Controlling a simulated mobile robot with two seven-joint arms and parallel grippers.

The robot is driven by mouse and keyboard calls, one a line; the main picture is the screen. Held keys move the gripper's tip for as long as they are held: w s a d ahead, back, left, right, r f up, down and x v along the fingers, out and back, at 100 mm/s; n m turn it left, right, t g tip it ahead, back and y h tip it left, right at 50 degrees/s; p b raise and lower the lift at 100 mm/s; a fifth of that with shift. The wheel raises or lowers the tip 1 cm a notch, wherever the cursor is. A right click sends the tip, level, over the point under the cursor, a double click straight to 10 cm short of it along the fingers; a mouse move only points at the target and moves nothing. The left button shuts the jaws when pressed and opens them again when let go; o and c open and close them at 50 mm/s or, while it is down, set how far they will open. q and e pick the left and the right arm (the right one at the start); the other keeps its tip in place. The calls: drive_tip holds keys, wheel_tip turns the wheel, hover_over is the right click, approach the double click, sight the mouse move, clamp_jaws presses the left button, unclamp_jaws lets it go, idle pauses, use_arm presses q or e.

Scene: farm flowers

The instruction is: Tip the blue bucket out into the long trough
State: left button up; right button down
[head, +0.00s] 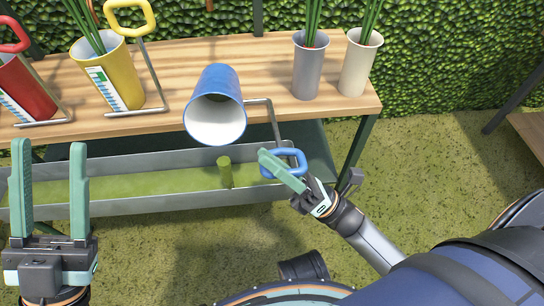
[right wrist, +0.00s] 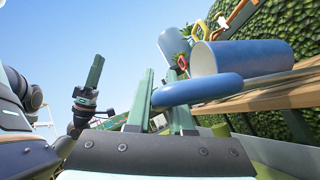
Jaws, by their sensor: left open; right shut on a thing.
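The blue bucket (head: 224,84) is tipped over above the long trough, its white mouth facing forward and down; its visible inside looks empty. In the right wrist view the bucket (right wrist: 250,56) lies nearly on its side. My right gripper (head: 284,171) is shut on the bucket's blue loop handle (head: 296,155), right of the bucket; the handle also shows in the right wrist view (right wrist: 205,89). The long grey trough (head: 120,210) lies below the bench edge with a green floor. A short green cylinder (head: 225,172) stands in it below the bucket. My left gripper (head: 50,188) is open and empty.
The wooden bench (head: 270,60) holds a red bucket (head: 25,90) and a yellow bucket (head: 110,75) with loop handles. A grey pot (head: 307,70) and a cream pot (head: 358,65) with green stems stand at its right end. A hedge is behind.

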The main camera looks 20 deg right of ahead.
use_arm(q)
wheel_tip(320, 180, down, 8)
drive_tip(key=d+b, duration=0.1)
drive_tip(key=b, duration=0.5)
drive_tip(key=shift+w+f+g+b, duration=0.15)
drive_tip(key=shift+w+g+b, duration=0.1)
drive_tip(key=shift+g+b, duration=0.15)
use_arm(e)
wheel_tip(320, 180, down, 9)
drive_tip(key=s, duration=0.1)
drive_tip(key=shift+s+a+f, duration=0.15)
drive_tip(key=shift+s+a, duration=0.2)
drive_tip(key=shift+s, duration=0.05)
drive_tip(key=c, duration=0.8)
unclamp_jaws()
drive_tip(key=shift+s, duration=0.1)
drive_tip(key=shift+c, duration=0.2)
use_arm(q)
drive_tip(key=shift+s, duration=0.15)
use_arm(e)
drive_tip(key=shift+o, duration=0.2)
